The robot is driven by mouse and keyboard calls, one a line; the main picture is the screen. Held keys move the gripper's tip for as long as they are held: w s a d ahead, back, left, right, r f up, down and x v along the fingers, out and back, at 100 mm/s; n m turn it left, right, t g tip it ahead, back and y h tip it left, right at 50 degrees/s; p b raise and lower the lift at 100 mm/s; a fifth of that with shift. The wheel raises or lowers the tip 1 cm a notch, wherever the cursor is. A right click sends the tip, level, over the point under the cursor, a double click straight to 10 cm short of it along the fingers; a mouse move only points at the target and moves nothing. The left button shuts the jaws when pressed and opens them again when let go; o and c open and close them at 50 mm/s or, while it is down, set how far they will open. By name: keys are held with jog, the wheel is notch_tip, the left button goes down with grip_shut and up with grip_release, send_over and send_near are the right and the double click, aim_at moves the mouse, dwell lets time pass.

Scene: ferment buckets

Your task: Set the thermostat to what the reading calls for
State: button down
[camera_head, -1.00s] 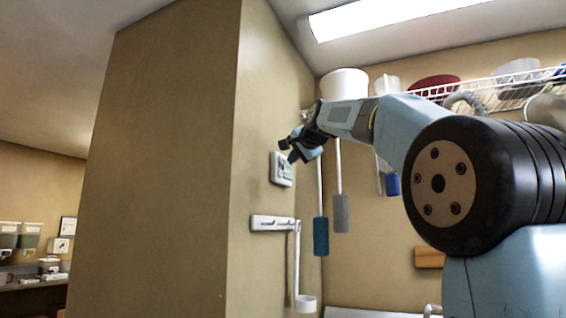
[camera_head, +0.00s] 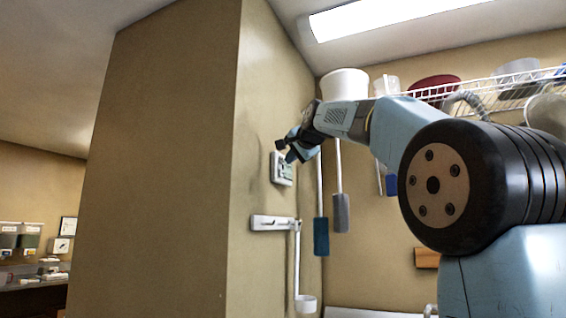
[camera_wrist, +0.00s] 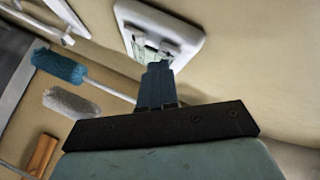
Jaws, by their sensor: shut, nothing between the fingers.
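The thermostat is a white wall unit (camera_head: 275,168) on the tan side wall, beside the corner. In the wrist view the white thermostat (camera_wrist: 190,28) shows at the top centre, with a greenish display and small pale buttons partly hidden by my fingers. My gripper (camera_head: 285,152) is in front of the thermostat. In the wrist view its blue fingers (camera_wrist: 158,70) are shut together and empty, their tips overlapping the thermostat's lower face. I cannot tell whether they touch it. The display is too small and covered to read.
Below the thermostat a white rail (camera_head: 272,222) holds a hanging ladle (camera_head: 305,303). A blue brush (camera_head: 321,237) and a grey brush (camera_head: 341,213) hang near the corner. A wire shelf (camera_head: 520,82) with bowls and tubs runs along the other wall.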

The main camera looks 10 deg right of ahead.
jog(key=shift+w+a, duration=0.25)
jog(key=shift+a, duration=0.1)
dwell(0.5)
jog(key=shift+s+d, duration=0.1)
jog(key=shift+d, duration=0.05)
jog(key=shift+s+d, duration=0.4)
jog(key=shift+d, duration=0.15)
dwell(0.4)
jog(key=shift+s+d, duration=0.75)
jog(key=shift+d, duration=0.3)
jog(key=shift+s+d, duration=0.75)
jog(key=shift+d, duration=0.25)
jog(key=shift+f, duration=0.1)
jog(key=s+f+n+g+h, duration=0.1)
jog(key=s+f+n+g, duration=0.2)
jog(key=s+f, duration=0.8)
jog(key=s+f+n+g, duration=0.3)
jog(key=s+f, duration=0.9)
jog(key=f, duration=1)
jog(key=s+a+f+n+g+h, duration=0.1)
jog(key=s+f+n+g, duration=0.2)
jog(key=s+f, duration=0.9)
notch_tip(320, 180, down, 5)
jog(key=shift+r+n+g+h, duration=0.1)
jog(key=shift+n+g+h, duration=0.2)
